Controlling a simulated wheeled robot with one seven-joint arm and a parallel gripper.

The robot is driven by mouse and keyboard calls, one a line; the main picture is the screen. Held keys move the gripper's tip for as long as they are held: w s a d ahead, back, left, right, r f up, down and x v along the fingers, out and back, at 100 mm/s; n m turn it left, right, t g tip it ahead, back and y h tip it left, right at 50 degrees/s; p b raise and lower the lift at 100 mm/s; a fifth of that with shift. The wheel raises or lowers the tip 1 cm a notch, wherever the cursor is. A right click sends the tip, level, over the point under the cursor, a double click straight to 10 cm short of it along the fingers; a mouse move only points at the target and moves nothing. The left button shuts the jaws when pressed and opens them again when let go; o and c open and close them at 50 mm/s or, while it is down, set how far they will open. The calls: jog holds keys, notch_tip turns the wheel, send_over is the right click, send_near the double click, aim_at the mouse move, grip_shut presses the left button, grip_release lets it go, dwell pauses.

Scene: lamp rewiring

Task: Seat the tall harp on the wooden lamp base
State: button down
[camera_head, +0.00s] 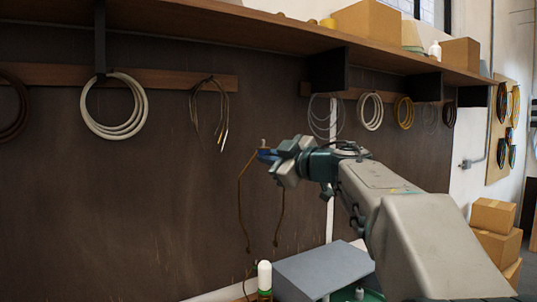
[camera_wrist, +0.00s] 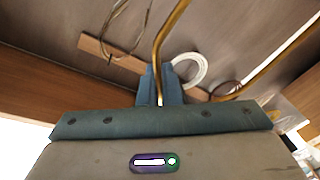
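The tall harp (camera_head: 241,205) is a thin brass-coloured wire loop. In the head view its two legs hang down below my gripper (camera_head: 268,155), their ends apart and bent. My gripper is shut on the top of the harp and holds it in the air before the dark wall panel. In the wrist view the brass wire of the harp (camera_wrist: 178,22) runs between the blue fingers of my gripper (camera_wrist: 161,88), and another stretch slants off to the right. I cannot make out the wooden lamp base in either view.
A white-topped object (camera_head: 264,276) with a dark lower part stands below the harp, beside a grey box (camera_head: 322,268). Coiled cables (camera_head: 115,105) hang on the wall. A wooden shelf (camera_head: 240,22) runs above. Cardboard boxes (camera_head: 493,216) are stacked at right.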

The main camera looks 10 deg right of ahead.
notch_tip(320, 180, down, 16)
jog(key=b, duration=0.8)
jog(key=shift+f, duration=0.15)
dwell(0.6)
jog(key=shift+s+d, duration=0.15)
jog(key=shift+s, duration=0.1)
dwell(0.4)
jog(key=shift+f, duration=0.15)
dwell(0.7)
jog(key=c, duration=1.5)
grip_release()
jog(key=shift+c, duration=0.2)
